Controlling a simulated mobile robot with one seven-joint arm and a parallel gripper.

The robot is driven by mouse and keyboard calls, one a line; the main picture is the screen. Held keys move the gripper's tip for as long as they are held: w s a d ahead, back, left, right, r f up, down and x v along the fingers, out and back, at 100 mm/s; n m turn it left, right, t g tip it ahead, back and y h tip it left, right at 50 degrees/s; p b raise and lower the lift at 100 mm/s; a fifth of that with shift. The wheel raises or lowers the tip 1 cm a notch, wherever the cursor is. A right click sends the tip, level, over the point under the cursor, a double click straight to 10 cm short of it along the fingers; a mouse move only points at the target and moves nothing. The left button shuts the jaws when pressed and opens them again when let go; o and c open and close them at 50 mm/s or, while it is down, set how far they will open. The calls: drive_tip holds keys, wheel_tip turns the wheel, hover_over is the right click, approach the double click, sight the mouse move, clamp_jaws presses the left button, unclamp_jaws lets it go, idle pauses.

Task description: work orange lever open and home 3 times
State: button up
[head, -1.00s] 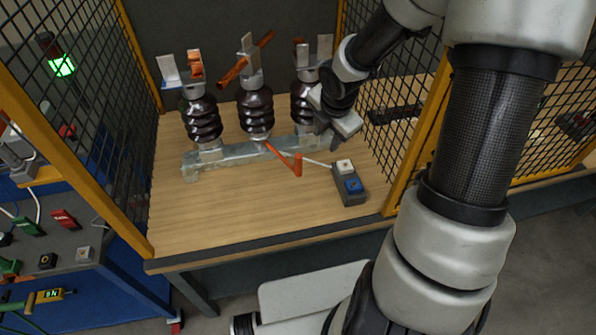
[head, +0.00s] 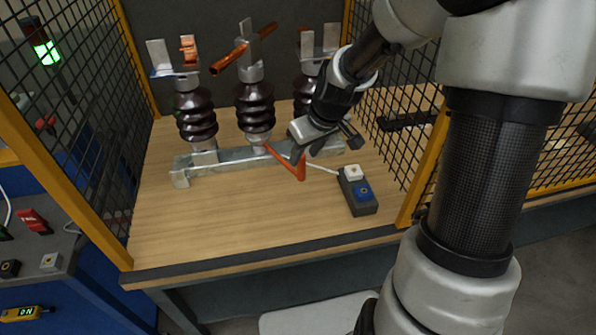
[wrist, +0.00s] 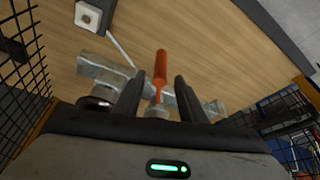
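The orange lever (head: 287,161) runs from the foot of the middle brown insulator (head: 256,110) toward the front right, its end bent upward. A slanted copper bar (head: 243,50) sits on top of that insulator. My gripper (head: 325,148) hangs just behind and right of the lever, above the metal base rail (head: 235,157). In the wrist view my gripper (wrist: 158,77) is open, its two dark fingers apart. There the lever (wrist: 160,66) shows in the gap between them, and no finger visibly touches it. I cannot tell how deep the lever lies between the fingers.
Insulators stand at left (head: 195,115) and right (head: 308,85), the right one partly behind my arm. A grey box (head: 359,203) with white and blue buttons sits close in front. Mesh fences with yellow posts (head: 63,150) border the bench. The wooden top's front left is clear.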

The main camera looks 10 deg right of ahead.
sight(298, 168)
drive_tip(key=b+x, duration=0.1)
drive_tip(key=x, duration=0.7)
drive_tip(key=shift+w+a+f+b, duration=0.1)
drive_tip(key=shift+w+f+b, duration=0.1)
drive_tip(key=shift+f+b, duration=0.15)
clamp_jaws()
